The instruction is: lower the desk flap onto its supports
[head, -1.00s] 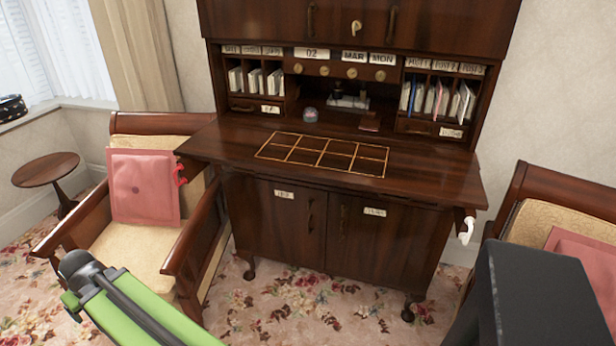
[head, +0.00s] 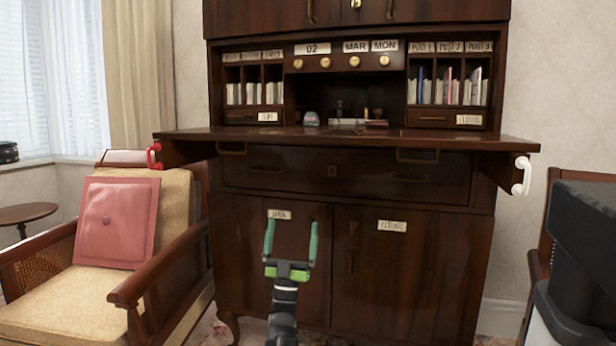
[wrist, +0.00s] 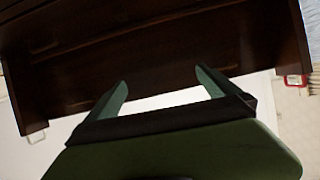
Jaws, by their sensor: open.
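The dark wooden desk flap (head: 345,137) lies about level across the front of the desk, seen nearly edge-on in the head view. A support with a red handle (head: 154,156) sticks out under its left end. A support with a white handle (head: 522,176) sticks out under its right end. Both look close against the underside, but I cannot tell whether they touch it. My gripper (head: 291,222) is open and empty, fingers up, below the flap and in front of the lower doors. In the wrist view its fingers (wrist: 163,84) point toward dark wood, with both handles beyond the sides.
An armchair with a pink cushion (head: 117,222) stands at the left, close to the desk. A second chair (head: 562,205) is partly visible at the right. Label cards, slots and small items fill the desk top (head: 350,95). A drawer (head: 345,172) sits under the flap.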

